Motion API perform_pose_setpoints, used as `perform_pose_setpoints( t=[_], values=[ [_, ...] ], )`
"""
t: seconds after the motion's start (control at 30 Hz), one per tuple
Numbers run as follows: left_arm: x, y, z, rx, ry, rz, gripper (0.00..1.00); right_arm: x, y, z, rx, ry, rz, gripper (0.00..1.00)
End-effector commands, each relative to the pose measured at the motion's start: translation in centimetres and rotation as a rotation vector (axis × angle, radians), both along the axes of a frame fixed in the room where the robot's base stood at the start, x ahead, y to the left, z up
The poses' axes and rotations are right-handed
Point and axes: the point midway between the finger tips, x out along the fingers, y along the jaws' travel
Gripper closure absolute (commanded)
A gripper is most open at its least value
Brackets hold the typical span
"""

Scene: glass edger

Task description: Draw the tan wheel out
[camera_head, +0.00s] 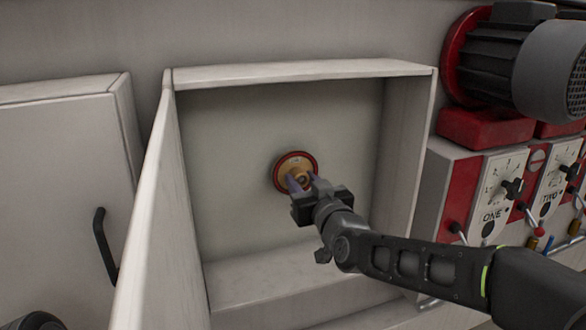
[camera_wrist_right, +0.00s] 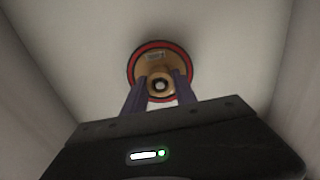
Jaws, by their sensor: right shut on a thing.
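The tan wheel (camera_head: 293,163) is a round tan disc with a red and dark rim, at the back wall of the open white box. It also shows in the right wrist view (camera_wrist_right: 160,62), with a small label and a round hub. My right gripper (camera_head: 301,183) reaches in from the lower right and is shut on the wheel's hub, one finger on each side, as the right wrist view (camera_wrist_right: 161,90) shows. Whether the wheel touches the back wall cannot be told. My left gripper is not in view.
The box (camera_head: 300,72) has side walls close around my right arm and an open door (camera_head: 150,210) on its left. A closed door with a black handle (camera_head: 105,247) is at far left. A motor (camera_head: 510,55) and control panels with knobs and levers (camera_head: 497,190) stand at right.

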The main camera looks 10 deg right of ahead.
Motion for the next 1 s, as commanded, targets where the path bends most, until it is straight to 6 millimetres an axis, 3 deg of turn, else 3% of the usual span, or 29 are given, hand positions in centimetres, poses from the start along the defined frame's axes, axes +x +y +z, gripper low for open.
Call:
perform_pose_setpoints(
  t=[1.0],
  values=[
    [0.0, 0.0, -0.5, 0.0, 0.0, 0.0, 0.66, -5.4, -1.1, 0.2, 0.002, -0.005, -0.001, 1.0]
  ],
)
